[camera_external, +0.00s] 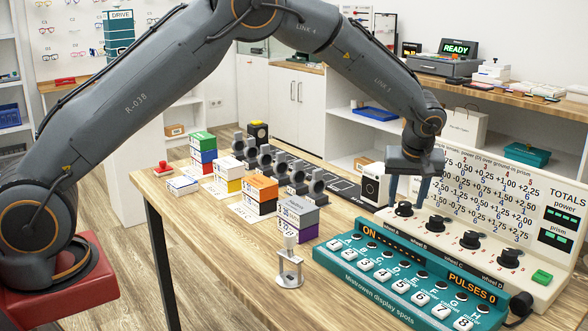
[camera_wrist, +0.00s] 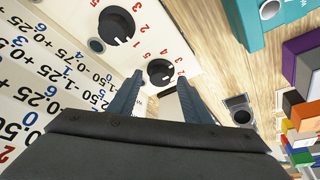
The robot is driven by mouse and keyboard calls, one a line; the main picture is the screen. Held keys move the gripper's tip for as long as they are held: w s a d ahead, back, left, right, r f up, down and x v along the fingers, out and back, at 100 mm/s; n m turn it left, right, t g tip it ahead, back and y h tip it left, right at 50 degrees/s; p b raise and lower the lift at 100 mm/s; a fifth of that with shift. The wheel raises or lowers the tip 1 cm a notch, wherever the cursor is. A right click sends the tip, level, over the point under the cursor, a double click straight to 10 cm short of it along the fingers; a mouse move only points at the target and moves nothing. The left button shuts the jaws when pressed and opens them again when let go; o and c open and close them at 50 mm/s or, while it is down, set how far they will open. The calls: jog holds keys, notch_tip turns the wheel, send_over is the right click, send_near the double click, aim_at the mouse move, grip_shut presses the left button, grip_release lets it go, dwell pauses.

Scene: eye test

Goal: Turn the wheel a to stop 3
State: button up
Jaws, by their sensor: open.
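Wheel a (camera_external: 404,209) is the leftmost black knob on the white console (camera_external: 362,218) in the external view. My gripper (camera_external: 408,196) points down over it with its two blue-grey fingers apart. In the wrist view, a black knob (camera_wrist: 160,72), seemingly wheel a, shows between the fingertips of my open gripper (camera_wrist: 160,80). Red stop numbers ring this knob. I cannot tell which number it points to, or whether the fingers touch it. A second knob (camera_wrist: 116,26) sits beside it on the panel.
Other knobs (camera_external: 470,240) continue along the console to the right. A teal key box (camera_external: 400,277) with "PULSES 0" stands in front. A panel of printed numbers (camera_external: 500,200) rises behind. Stacked boxes (camera_external: 297,218) and a small stand (camera_external: 289,268) are to the left.

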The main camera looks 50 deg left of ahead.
aim_at(406, 220)
jog(key=v, duration=0.7)
jog(key=shift+r+b, duration=0.15)
jog(key=shift+b, duration=0.3)
jog(key=shift+s, duration=0.1)
jog(key=s+a+f+m+g+h, duration=0.1)
jog(key=s+a+m, duration=0.2)
jog(key=s, duration=1.1)
jog(key=s+a+f+m+g+h+p, duration=0.1)
jog(key=s+a+m, duration=0.2)
jog(key=s, duration=1.2)
jog(key=s+a+f+m+g+h+p, duration=0.1)
jog(key=s+a+m, duration=0.2)
jog(key=s, duration=1.1)
jog(key=shift+s+a+f, duration=0.2)
jog(key=shift+a+f, duration=0.05)
jog(key=shift+f, duration=0.05)
jog(key=shift+r, duration=0.1)
